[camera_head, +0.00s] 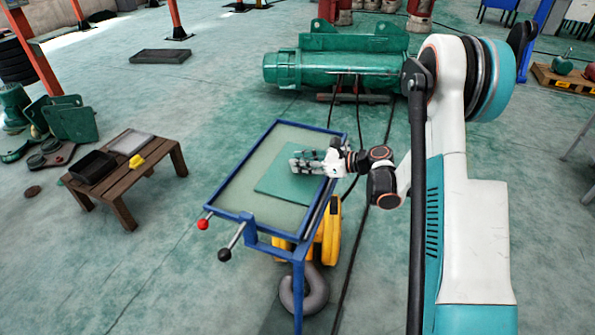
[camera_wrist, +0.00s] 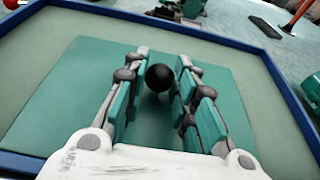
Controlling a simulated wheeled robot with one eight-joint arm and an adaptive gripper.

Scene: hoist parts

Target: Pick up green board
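The green board (camera_head: 285,190) is a flat square sheet lying on the pale top of the blue-framed table (camera_head: 243,218). In the wrist view the board (camera_wrist: 65,90) lies flat beneath my gripper (camera_wrist: 162,66), with a round black knob (camera_wrist: 159,77) seen between the fingers. My gripper (camera_head: 300,163) is over the board in the head view. Its two fingers are spread apart, one on each side of the knob. I cannot tell whether the fingers touch the board. The knob is hidden by my gripper in the head view.
The table has a raised blue rim and two levers with a red knob (camera_head: 202,224) and a black knob (camera_head: 224,255). A wooden bench (camera_head: 130,180) stands left, a green hoist drum (camera_head: 330,68) behind. Floor between bench and table is clear.

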